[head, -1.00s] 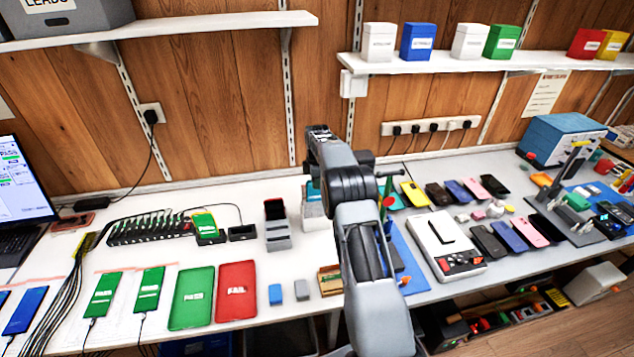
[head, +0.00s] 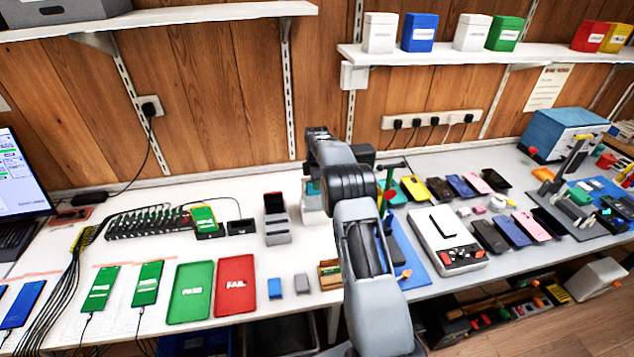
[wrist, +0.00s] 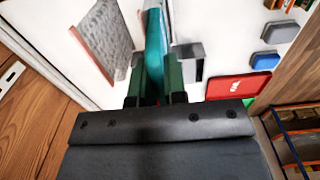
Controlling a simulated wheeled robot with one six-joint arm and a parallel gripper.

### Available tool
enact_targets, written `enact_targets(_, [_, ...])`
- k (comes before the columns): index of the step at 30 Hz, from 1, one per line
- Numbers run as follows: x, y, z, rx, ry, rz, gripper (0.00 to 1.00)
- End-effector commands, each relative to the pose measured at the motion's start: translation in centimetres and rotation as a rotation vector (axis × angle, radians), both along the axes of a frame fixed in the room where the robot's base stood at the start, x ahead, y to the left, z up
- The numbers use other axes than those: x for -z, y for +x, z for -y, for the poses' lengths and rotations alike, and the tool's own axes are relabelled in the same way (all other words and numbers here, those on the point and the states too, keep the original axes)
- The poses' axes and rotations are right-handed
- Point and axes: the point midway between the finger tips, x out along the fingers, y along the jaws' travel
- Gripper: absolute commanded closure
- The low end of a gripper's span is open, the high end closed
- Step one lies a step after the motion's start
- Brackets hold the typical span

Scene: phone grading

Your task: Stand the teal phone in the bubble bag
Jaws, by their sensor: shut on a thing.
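My gripper (wrist: 158,76) has dark green fingers, shut on the teal phone (wrist: 155,45), which stands on edge between them in the wrist view. In the head view only a bit of teal (head: 312,187) shows left of my arm; the fingers are hidden. A mottled grey, upright panel with a pinkish edge (wrist: 104,32) stands left of the phone in the wrist view, apart from it; it may be the bubble bag. In the head view a white container (head: 313,214) is partly hidden behind my arm.
A grey stepped stand (head: 276,220), blue block (head: 275,288), grey block (head: 301,284), red tray (head: 236,284) and green tray (head: 190,291) are left of my arm. A blue mat (head: 412,270) and white device (head: 446,240) are right. A shelf (head: 480,60) hangs above.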

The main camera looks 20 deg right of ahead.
Motion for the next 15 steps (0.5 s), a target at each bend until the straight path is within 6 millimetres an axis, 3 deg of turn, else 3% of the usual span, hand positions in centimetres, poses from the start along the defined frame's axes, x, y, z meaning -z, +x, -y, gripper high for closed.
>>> enact_targets(15, [0.90,0.01,0.00,0.000,0.000,0.001,1.00])
